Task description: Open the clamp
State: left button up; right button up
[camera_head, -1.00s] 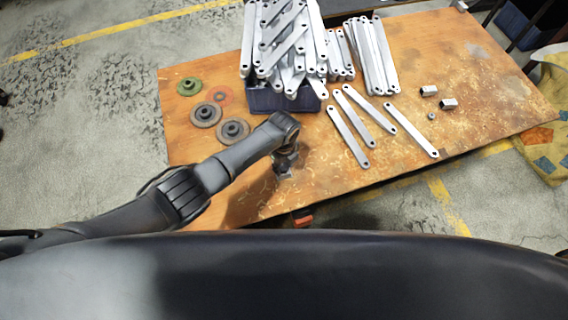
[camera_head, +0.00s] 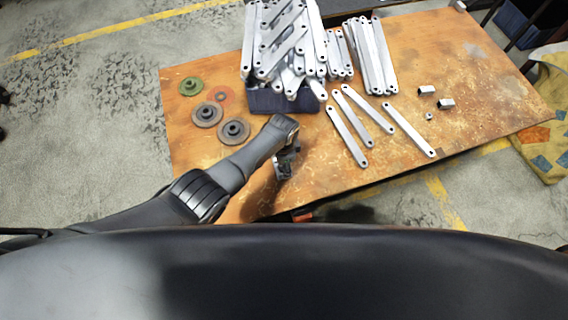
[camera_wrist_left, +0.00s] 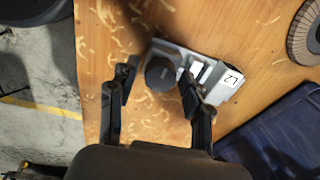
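In the left wrist view, the clamp is a grey metal piece (camera_wrist_left: 203,68) on the wooden table, with a label reading L2 and a round dark knob (camera_wrist_left: 160,72). My left gripper (camera_wrist_left: 157,82) is open, with one finger on each side of the knob. Gaps show between the fingers and the knob. In the head view my left gripper (camera_head: 286,165) points down near the table's front edge and mostly hides the clamp. My right gripper is not in view.
A dark blue bin (camera_head: 285,99) heaped with metal bars stands behind my gripper. Grinding discs (camera_head: 233,131) lie to its left. Loose flat bars (camera_head: 347,136) lie to its right, with small metal nuts (camera_head: 446,104) beyond. The table's front right is clear.

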pick_arm(q)
notch_tip(320, 180, up, 6)
jog(key=p, duration=0.6)
jog(key=shift+r, duration=0.1)
dwell(0.5)
